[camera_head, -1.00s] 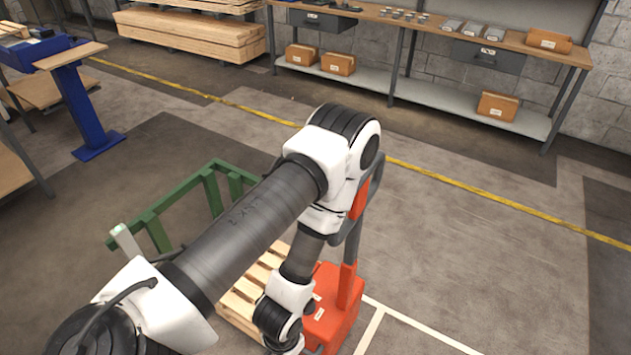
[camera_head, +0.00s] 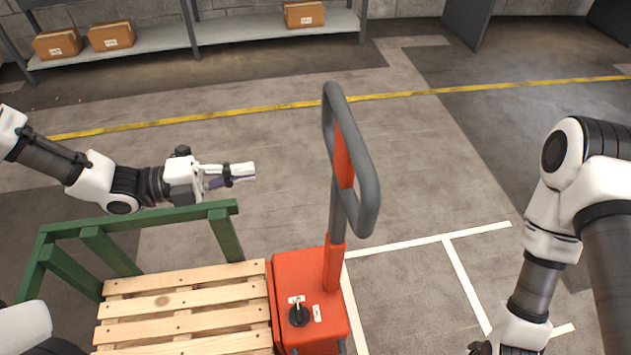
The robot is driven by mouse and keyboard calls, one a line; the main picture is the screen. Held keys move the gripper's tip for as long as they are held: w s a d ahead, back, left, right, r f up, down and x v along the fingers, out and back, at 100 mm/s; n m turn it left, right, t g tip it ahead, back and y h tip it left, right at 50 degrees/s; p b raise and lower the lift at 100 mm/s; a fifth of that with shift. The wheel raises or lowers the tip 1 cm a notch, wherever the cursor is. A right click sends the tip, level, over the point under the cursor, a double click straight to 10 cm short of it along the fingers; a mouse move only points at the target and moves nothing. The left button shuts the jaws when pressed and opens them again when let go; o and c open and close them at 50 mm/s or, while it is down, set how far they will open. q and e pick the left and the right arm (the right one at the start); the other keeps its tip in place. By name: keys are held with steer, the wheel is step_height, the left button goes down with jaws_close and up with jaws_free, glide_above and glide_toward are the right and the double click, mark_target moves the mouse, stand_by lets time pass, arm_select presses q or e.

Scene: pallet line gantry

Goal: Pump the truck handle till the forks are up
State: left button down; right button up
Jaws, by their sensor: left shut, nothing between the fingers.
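The truck handle (camera_head: 371,190) is a grey loop on a red and grey stem, standing nearly upright above the orange truck body (camera_head: 288,267). A black knob (camera_head: 299,315) sits on top of the body. My left gripper (camera_head: 246,172) is shut and empty, left of the handle and apart from it, above the green frame. My right arm comes down at the right edge; its gripper is at or below the bottom edge and its fingers do not show. The forks are hidden under the wooden pallet (camera_head: 180,301).
A green frame (camera_head: 140,221) stands around the pallet's back and left. White floor lines (camera_head: 430,241) lie right of the truck, with clear floor there. A shelf (camera_head: 153,62) with brown boxes is at the back, beyond a yellow line (camera_head: 430,91).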

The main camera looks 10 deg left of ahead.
arm_select(q)
steer(key=m, duration=0.2)
glide_toward(335, 160)
steer(key=shift+h, duration=0.3)
steer(key=x, duration=0.7)
steer(key=shift+w+d+f+b, duration=0.1)
steer(key=shift+d+f+b, duration=0.1)
steer(key=shift+b, duration=0.15)
steer(key=shift+a, duration=0.1)
arm_select(e)
steer(key=shift+w+d+f, duration=0.15)
steer(key=shift+d+f, duration=0.05)
steer(key=shift+f, duration=0.55)
